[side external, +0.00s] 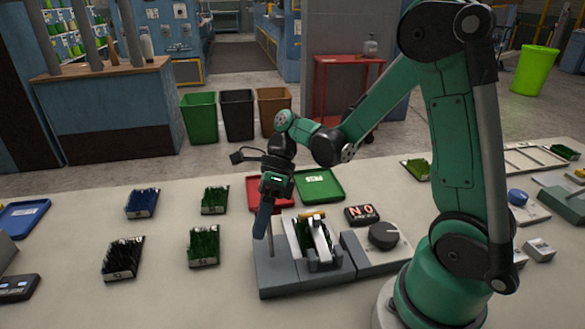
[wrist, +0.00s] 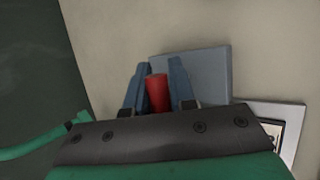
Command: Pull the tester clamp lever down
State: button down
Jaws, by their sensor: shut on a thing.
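The grey tester (side external: 305,276) stands on the table in the side external view, with a green turf sample (side external: 303,236) in it beside a pale upright frame. My gripper (side external: 263,222) points down at the tester's left end, its blue fingers close to the base. In the wrist view, a red lever grip (wrist: 157,93) sits between the two blue fingers, and my gripper (wrist: 158,84) is shut on it. A grey block (wrist: 205,72) of the tester shows behind it.
A display (side external: 361,215) reading "NO" and a black knob (side external: 383,235) sit right of the tester. A red tray (side external: 262,193) and a green tray (side external: 319,186) lie behind. Several turf samples (side external: 202,244) stand to the left, with bare table between.

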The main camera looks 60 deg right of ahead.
jog(key=shift+s+d, duration=0.1)
dwell(0.4)
jog(key=c, duration=0.7)
grip_release()
jog(key=shift+c, duration=0.2)
jog(key=v, duration=0.5)
jog(key=shift+d+r, duration=0.2)
